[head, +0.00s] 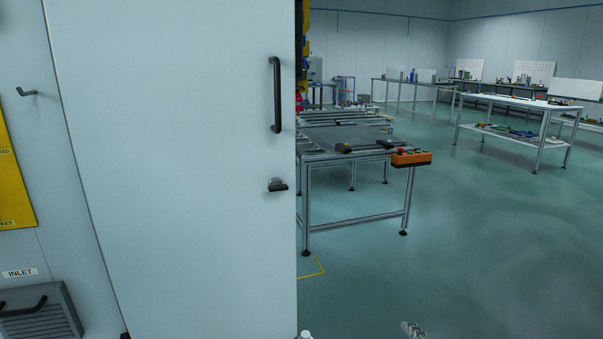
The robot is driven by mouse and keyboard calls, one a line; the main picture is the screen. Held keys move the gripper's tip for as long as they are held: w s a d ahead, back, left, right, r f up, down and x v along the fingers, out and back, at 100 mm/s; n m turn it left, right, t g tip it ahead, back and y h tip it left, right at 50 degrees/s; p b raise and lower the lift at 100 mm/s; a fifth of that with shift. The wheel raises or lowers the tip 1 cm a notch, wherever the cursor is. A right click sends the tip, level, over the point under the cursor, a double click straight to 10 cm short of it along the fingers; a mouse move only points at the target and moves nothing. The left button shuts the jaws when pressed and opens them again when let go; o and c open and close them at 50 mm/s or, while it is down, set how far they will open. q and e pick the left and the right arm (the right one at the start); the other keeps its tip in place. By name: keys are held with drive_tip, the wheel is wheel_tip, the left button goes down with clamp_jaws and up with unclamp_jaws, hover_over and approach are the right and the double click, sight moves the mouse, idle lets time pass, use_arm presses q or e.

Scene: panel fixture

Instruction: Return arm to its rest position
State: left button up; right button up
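A small grey, jointed part at the bottom edge, right of centre, looks like the tip of my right gripper (413,329). Only a sliver of it shows, apart from anything else, and I cannot tell whether it is open or shut. The rest of that arm is below the picture. My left gripper is not in view. A large pale panel door (180,170) fills the left half, with a black upright handle (276,95) and a dark latch knob (278,185) near its right edge.
A grey inlet vent (38,318) and a yellow board (14,175) are at the far left. A metal-framed table (345,138) with an orange control box (411,159) stands beyond the door. A white workbench (515,102) is farther back. The green floor at right is clear.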

drive_tip(key=s+d+f+m+g+h, duration=0.1)
drive_tip(key=s+d+f+m+g, duration=0.15)
drive_tip(key=d+f, duration=0.35)
drive_tip(key=s+d+f+m+g+h, duration=0.1)
drive_tip(key=s+d+f+m, duration=0.1)
drive_tip(key=s+d+f, duration=0.4)
drive_tip(key=s+d+f+m+g+h, duration=0.1)
drive_tip(key=d+f+m+g, duration=0.1)
drive_tip(key=d+f, duration=0.4)
drive_tip(key=s+d+f+m+g+h, duration=0.1)
drive_tip(key=s+d+f+m+g, duration=0.15)
drive_tip(key=s+d+f, duration=0.45)
drive_tip(key=s+d+f+m+g+h, duration=0.1)
drive_tip(key=s+d+f+m, duration=0.25)
drive_tip(key=s, duration=0.55)
drive_tip(key=s+a+f+m+y, duration=0.1)
drive_tip(key=a+f+y, duration=0.1)
drive_tip(key=a, duration=0.9)
drive_tip(key=s+a+f+g+y, duration=0.1)
drive_tip(key=a+f, duration=0.4)
drive_tip(key=a, duration=0.6)
drive_tip(key=shift+f+m+y, duration=0.15)
drive_tip(key=shift+m+y, duration=0.2)
drive_tip(key=shift+y, duration=0.25)
